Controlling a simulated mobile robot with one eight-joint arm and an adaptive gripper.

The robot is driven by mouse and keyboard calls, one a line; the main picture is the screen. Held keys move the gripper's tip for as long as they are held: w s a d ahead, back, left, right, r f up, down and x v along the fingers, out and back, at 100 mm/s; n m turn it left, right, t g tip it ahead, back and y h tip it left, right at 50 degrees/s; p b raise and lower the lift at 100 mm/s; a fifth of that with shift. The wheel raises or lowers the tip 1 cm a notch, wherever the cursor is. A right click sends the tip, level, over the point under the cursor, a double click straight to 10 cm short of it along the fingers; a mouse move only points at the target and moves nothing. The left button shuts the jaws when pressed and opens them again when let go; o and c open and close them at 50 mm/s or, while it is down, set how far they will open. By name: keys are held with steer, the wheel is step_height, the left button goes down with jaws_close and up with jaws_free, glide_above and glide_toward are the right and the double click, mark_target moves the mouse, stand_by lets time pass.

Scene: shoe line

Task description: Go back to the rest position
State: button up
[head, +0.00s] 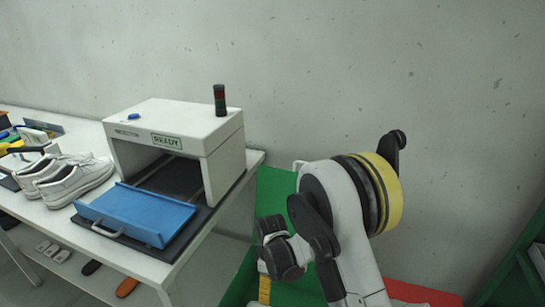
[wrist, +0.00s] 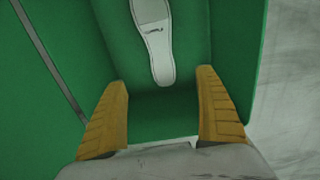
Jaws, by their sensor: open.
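My gripper (wrist: 162,115) is open in the wrist view, its two yellow ribbed fingers wide apart with nothing between the tips. In the head view my arm reaches down at the right, and a small yellow part of my gripper (head: 264,290) shows low over the green bin (head: 272,190). In the wrist view a white shoe sole (wrist: 155,45) lies in the green bin (wrist: 215,40), beyond the fingertips and apart from them. The shoe in the bin is hidden from the head view.
A table carries a white machine (head: 180,140) marked READY, a blue tray (head: 135,213) in front of its opening, and white shoes (head: 75,180) at left. A red bin (head: 425,294) and a green structure (head: 515,270) stand at right. A grey wall is behind.

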steer(key=s+d+r+m+t, duration=0.25)
steer(key=d+r, duration=0.25)
steer(key=r, duration=0.6)
steer(key=s+d+r+m+t, duration=0.1)
steer(key=d+r+m, duration=0.25)
steer(key=r, duration=0.65)
steer(key=s+d+r+m+t, duration=0.1)
steer(key=s+d+r+m, duration=0.3)
steer(key=s, duration=0.4)
steer(key=s+d+r+m+t, duration=0.2)
steer(key=s+d+r+m, duration=0.1)
steer(key=s+d+r, duration=0.3)
steer(key=shift+s+d+m, duration=0.4)
steer(key=shift+s+d, duration=0.1)
steer(key=shift+s, duration=0.35)
steer(key=shift+t, duration=0.25)
